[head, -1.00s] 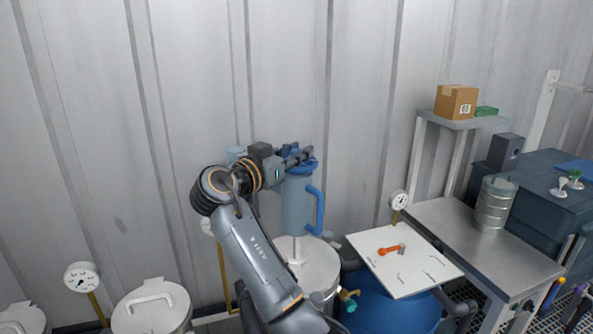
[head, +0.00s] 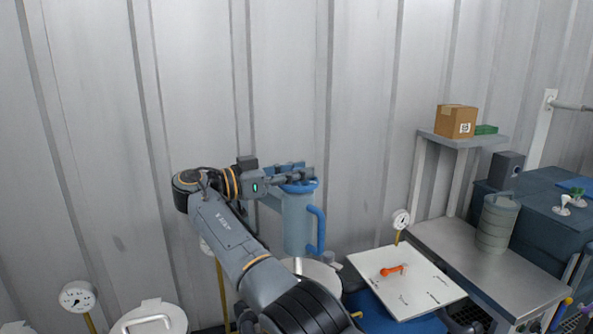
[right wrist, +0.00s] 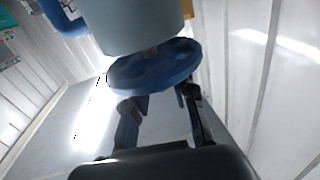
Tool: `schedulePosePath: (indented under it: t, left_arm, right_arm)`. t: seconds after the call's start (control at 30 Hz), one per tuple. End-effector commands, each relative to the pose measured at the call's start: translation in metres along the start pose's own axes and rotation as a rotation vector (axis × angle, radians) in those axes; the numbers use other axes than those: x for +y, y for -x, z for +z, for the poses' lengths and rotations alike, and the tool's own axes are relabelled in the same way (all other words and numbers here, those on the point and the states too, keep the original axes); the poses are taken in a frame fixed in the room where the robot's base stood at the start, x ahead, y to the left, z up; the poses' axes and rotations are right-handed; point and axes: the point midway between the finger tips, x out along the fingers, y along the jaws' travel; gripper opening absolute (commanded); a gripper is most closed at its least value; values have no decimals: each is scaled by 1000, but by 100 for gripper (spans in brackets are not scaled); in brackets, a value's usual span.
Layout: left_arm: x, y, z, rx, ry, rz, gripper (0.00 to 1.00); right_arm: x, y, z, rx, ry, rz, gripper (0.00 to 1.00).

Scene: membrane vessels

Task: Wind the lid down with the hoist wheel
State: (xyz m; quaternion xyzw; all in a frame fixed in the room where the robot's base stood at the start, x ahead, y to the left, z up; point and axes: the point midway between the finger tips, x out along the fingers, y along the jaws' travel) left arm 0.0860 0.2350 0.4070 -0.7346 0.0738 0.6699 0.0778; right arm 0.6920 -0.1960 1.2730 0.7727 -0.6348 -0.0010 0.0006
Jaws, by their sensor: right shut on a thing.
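The hoist is a grey-blue cylinder (head: 299,226) with a blue side handle (head: 319,231) and a blue hoist wheel (head: 301,187) on top. In the right wrist view the wheel (right wrist: 155,66) lies at the fingertips, under the grey-blue body. My right gripper (head: 308,176) is shut on the wheel's rim; its fingers (right wrist: 160,98) stand apart in the right wrist view, with the rim between them. A pale vessel lid (head: 318,270) shows below the hoist, partly hidden by my right arm. My left gripper is not in view.
A white board (head: 425,285) with an orange-handled tool (head: 393,270) lies right of the hoist. A steel bench (head: 465,255) carries a stacked metal canister (head: 497,224). Gauges stand on yellow posts. A corrugated wall (head: 380,100) is close behind.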

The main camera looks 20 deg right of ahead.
Motion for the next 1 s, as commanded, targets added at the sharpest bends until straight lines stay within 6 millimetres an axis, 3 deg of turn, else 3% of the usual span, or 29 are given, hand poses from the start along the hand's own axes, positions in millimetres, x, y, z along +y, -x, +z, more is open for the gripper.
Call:
schedulePosePath:
  t: [0.03,0.8,0.83,0.93,1.0]
  left_arm:
    - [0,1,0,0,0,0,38]
    - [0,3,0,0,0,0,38]
    - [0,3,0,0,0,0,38]
    - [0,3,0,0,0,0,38]
    - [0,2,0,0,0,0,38]
  right_arm:
    - [0,-1,-8,10,-8,5,0]
    - [-1,-1,-8,10,-12,35,0]
    - [0,-1,-8,10,-12,36,32]
    - [0,-1,-6,8,-9,37,49]
    - [0,-1,-5,6,-7,37,49]
